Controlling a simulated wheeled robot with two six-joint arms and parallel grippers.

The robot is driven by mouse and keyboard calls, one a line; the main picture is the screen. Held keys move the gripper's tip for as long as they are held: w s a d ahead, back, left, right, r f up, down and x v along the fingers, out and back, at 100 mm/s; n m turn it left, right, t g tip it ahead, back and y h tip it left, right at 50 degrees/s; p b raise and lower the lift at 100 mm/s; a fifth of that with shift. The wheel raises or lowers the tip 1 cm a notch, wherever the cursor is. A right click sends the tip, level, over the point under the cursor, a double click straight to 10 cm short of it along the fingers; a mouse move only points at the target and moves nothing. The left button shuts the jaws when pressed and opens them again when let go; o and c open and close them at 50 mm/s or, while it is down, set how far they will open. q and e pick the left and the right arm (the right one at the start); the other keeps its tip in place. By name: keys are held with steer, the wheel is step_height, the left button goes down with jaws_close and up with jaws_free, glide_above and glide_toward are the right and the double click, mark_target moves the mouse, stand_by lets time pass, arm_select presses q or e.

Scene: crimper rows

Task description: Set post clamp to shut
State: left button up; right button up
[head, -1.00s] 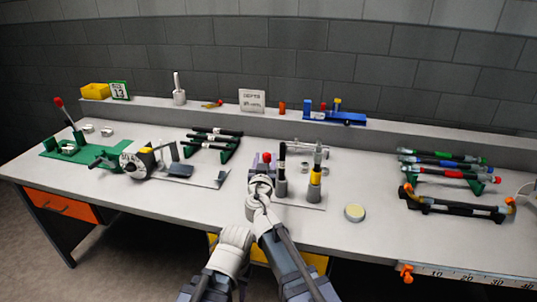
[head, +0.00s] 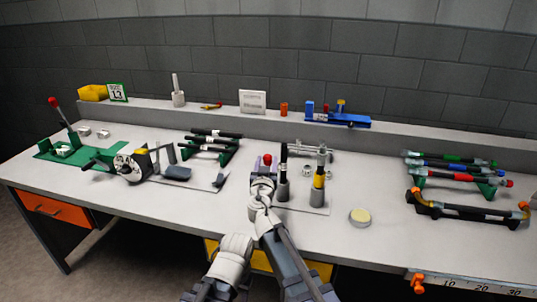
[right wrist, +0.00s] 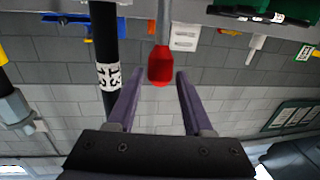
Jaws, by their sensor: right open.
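A red knob (head: 267,160) on a lever stands at the left of a small post fixture, whose grey base plate (head: 318,209) lies in the middle of the bench. A black post with a white label (head: 284,160) and a post with a yellow band (head: 319,181) stand beside it. I take this fixture to be the post clamp. My right gripper (head: 264,176) is at the knob, partly hidden by my wrist. In the right wrist view the red knob (right wrist: 160,66) sits between the tips of the open gripper (right wrist: 160,76), with gaps on both sides.
The black post (right wrist: 106,60) is close beside one finger in the right wrist view. A dial fixture (head: 132,166) stands to the left, and a round yellow-topped disc (head: 360,217) lies to the right. Racks of rods (head: 455,175) are at far right. The front right bench is mostly clear.

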steer(key=w, duration=0.3)
steer(key=w+d, duration=0.1)
steer(key=w, duration=0.1)
steer(key=shift+w, duration=0.3)
steer(key=shift+c, duration=0.2)
steer(key=shift+a, duration=0.1)
jaws_close()
stand_by(0.8)
